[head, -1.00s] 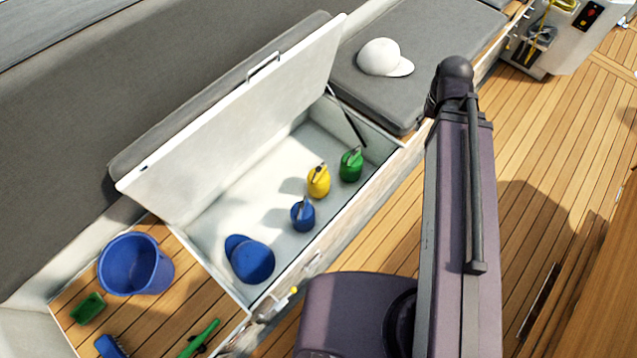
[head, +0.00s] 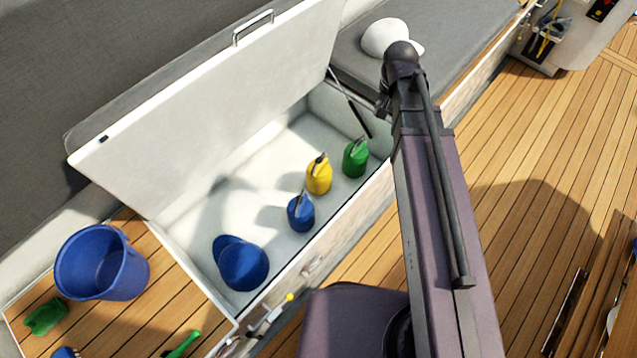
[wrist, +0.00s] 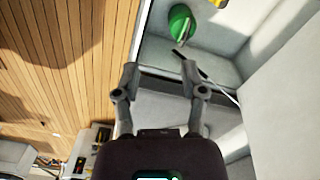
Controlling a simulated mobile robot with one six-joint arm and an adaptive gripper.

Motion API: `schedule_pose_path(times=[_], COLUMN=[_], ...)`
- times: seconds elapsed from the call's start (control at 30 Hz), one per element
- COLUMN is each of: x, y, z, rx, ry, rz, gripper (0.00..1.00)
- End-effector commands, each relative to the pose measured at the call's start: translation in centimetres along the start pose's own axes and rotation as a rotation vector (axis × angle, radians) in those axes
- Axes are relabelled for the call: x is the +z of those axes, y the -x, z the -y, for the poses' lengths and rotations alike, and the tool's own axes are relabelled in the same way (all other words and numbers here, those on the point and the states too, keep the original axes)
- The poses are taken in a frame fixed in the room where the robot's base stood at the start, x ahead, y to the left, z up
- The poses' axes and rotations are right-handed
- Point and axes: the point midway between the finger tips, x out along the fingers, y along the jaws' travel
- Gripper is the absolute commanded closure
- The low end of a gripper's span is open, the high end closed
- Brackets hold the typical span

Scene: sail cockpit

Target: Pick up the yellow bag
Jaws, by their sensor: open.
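The yellow bag (head: 319,175) stands upright in the open white locker (head: 350,185), between a blue bag (head: 301,212) and a green bag (head: 355,158). In the wrist view only a sliver of the yellow bag (wrist: 219,3) shows at the top edge, with the green bag (wrist: 181,22) near it. My gripper (wrist: 158,75) is open and empty in the wrist view, apart from the bags, with the locker's end wall and grey seat beyond its fingers. In the head view my arm hides the gripper.
The raised locker lid (head: 215,105) leans back on the left, held by a dark strut (head: 352,105). A blue cap (head: 241,263) lies in the locker's near end. A blue bucket (head: 101,262) stands left. A white cap (head: 385,37) lies on the grey cushion.

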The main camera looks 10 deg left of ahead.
Motion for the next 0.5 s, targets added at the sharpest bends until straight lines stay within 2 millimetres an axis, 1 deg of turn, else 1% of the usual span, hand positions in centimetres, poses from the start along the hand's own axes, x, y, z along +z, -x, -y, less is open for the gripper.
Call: schedule_pose_path(times=[0.03,0.5], x=[-0.4,-1.8], y=[-2.1,-11.2], z=[0.9,8.4], rx=[0.000,0.000], ry=[-0.005,-0.081], rz=[0.000,0.000], gripper=[0.46,0.46])
